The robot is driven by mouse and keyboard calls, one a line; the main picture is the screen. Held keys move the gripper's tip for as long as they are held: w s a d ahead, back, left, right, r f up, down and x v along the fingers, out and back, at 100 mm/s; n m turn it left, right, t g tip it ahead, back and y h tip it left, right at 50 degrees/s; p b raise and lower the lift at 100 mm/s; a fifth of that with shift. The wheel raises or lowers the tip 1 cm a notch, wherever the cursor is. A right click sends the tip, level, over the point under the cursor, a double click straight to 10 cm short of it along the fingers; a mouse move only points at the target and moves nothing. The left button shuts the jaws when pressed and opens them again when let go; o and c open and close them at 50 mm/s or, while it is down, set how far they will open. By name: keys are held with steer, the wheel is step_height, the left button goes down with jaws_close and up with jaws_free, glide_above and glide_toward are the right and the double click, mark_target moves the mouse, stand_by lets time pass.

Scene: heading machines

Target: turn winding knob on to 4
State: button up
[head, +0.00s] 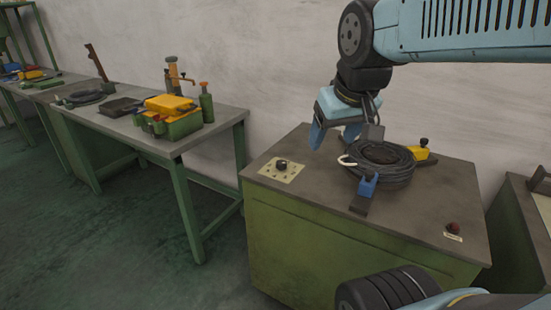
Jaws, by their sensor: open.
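The winding knob (282,164) is a small black knob on a pale dial plate (280,171) at the left of the green machine's grey top. The marks on the plate are too small to read, so its setting cannot be told. My gripper (333,141) has blue fingers pointing down. It is open and empty, above the machine top to the right of the knob and apart from it. A black coil of cable (384,165) lies right of my gripper, partly behind it.
A blue clamp (367,185) and a yellow block (418,153) sit beside the coil. A red button (453,228) is at the machine's front right. A workbench (145,142) with a yellow-green toolbox (172,117) stands left, across a floor gap. The machine top around the knob is clear.

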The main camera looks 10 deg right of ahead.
steer(key=w+n+g, duration=0.1)
steer(key=w+n, duration=0.2)
steer(key=w, duration=0.8)
steer(key=n+g, duration=0.4)
steer(key=n, duration=0.4)
glide_above(282, 162)
step_height(282, 162, down, 15)
step_height(282, 162, down, 14)
steer(key=shift+s+r, duration=0.1)
steer(key=shift+s, duration=0.05)
steer(key=shift+c, duration=0.5)
steer(key=c, duration=1)
steer(key=shift+o, duration=0.2)
